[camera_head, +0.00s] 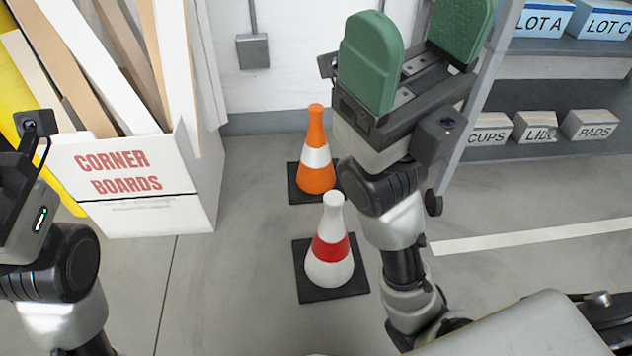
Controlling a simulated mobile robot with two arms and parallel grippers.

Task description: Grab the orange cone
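The orange cone (316,176) has one white band and a black square base. It stands upright on the floor near the wall, behind a white cone (330,262) with a red band and its own black base. My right gripper (425,38) is raised above and to the right of the orange cone. Its two green finger pads are apart with nothing between them. The forearm hides a little of the floor right of the cones. My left arm is at the left edge, and its fingers are outside the picture.
A white box marked CORNER BOARDS (150,215) holding long boards stands left of the cones. A shelf rack (545,145) with labelled boxes stands at right. A wall (275,90) is behind the cones. The grey floor (230,290) left of the white cone is clear.

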